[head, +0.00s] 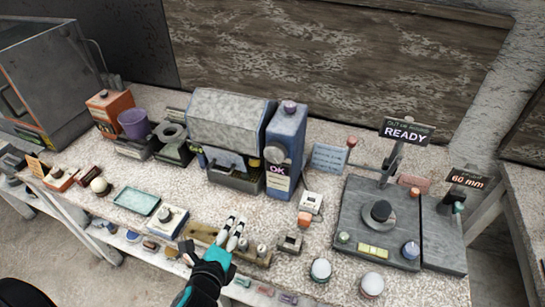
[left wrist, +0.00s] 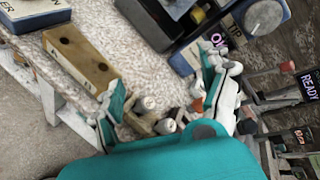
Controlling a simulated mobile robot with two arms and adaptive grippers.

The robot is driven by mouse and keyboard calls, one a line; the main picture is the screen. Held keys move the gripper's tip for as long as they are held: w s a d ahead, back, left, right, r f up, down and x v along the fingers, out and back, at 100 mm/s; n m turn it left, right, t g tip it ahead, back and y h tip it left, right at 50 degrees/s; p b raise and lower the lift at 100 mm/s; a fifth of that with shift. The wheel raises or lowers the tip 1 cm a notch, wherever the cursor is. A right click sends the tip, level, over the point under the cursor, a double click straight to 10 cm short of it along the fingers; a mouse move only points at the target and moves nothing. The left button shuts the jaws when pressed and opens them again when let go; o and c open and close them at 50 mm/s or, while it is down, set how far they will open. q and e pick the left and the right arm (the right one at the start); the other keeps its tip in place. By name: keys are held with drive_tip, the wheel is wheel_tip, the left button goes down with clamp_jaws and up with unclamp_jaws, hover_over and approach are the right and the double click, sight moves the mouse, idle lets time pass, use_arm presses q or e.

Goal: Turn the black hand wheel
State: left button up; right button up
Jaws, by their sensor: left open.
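A dark round knob-like part (head: 380,211) sits on a pale disc on the grey plate under the READY sign, at the right of the bench in the head view. It is the nearest match to the black hand wheel, but I cannot tell for sure. My left gripper (head: 233,229) is open over the front middle of the bench, well left of that part and apart from it. In the left wrist view the open fingers (left wrist: 165,78) spread above small pegs and knobs (left wrist: 146,104), with nothing held. My right gripper is not in view.
A wooden block with holes (left wrist: 80,56) lies near the left fingers. A grey machine (head: 232,119) and a blue OK box (head: 284,150) stand behind. Two white-topped round jars (head: 320,269) stand at the front right. A 60 mm display (head: 468,180) rises at the far right.

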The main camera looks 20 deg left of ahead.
use_arm(q)
drive_tip(key=w+d+r+m+t+h, duration=0.1)
drive_tip(key=d+r+m+t+h, duration=0.3)
drive_tip(key=r+m, duration=0.7)
drive_tip(key=m+p, duration=0.3)
drive_tip(key=p, duration=0.2)
approach(274, 157)
drive_tip(key=shift+t+y, duration=0.3)
drive_tip(key=shift+y, duration=0.1)
drive_tip(key=w, duration=0.8)
drive_tip(key=shift+d+f, duration=0.15)
drive_tip(key=shift+d, duration=0.2)
drive_tip(key=shift+w+p, duration=0.3)
drive_tip(key=shift+w, duration=0.4)
drive_tip(key=shift+f, duration=0.1)
drive_tip(key=shift+c, duration=0.4)
drive_tip(key=c, duration=1.1)
